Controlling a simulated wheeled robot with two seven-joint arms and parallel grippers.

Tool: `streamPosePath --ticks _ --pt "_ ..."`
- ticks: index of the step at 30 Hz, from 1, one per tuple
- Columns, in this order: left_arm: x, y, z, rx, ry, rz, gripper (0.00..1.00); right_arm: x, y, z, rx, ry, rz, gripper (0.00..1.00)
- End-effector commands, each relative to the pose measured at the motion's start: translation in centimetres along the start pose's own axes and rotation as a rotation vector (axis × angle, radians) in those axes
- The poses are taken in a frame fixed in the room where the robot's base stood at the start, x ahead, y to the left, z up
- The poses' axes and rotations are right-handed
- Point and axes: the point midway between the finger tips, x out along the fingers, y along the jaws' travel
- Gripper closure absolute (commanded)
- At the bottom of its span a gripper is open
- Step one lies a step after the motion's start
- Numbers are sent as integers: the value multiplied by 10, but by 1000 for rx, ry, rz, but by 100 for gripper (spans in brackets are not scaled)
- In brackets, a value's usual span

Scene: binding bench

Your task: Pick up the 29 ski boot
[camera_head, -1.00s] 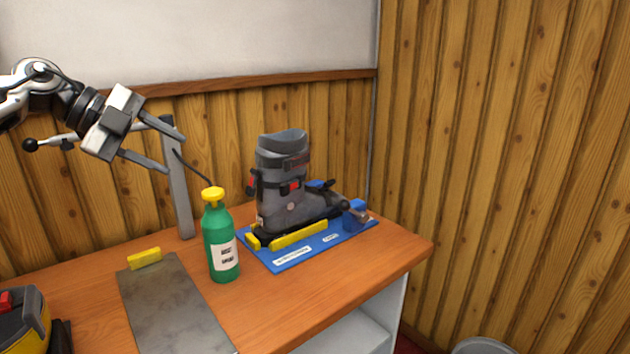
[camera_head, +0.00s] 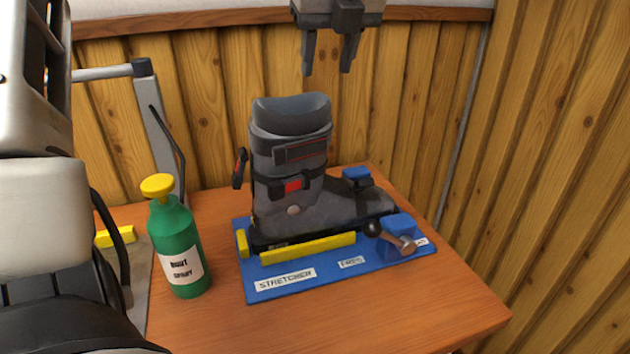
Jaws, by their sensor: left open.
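A grey ski boot (camera_head: 290,205) with a dark cuff and red-marked buckles stands upright on the blue stretcher board (camera_head: 262,290). Its toe points right, towards the blue clamp block (camera_head: 398,224) with a metal screw. I cannot read a 29 on it. My left gripper (camera_head: 328,70) is at the top of the picture, fingers pointing down, open and empty. It appears above the boot's cuff and a little to its right, apart from it. My right gripper is not in view.
A green spray bottle (camera_head: 178,240) with a yellow cap stands left of the board. A grey post (camera_head: 158,135) with a horizontal bar rises behind it. A yellow block (camera_head: 115,237) lies at the left. The wooden wall is close behind. The front right bench top (camera_head: 400,310) is clear.

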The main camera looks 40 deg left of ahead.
Motion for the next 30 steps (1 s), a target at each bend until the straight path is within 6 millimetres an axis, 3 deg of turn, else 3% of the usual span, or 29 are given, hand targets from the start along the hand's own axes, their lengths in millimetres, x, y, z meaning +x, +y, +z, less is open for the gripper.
streamPosePath --ticks 3,11,19,29,30 --pt "21 0 0 2 2 1 56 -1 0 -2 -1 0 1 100" --pt "40 -1 -1 1 3 0 56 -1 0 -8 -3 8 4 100" --pt "78 -4 -3 -1 3 0 56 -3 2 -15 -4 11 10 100" --pt "86 -4 -3 -1 -1 -3 56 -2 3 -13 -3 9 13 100" --pt "86 -4 -3 -1 -1 -3 64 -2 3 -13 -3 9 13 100"
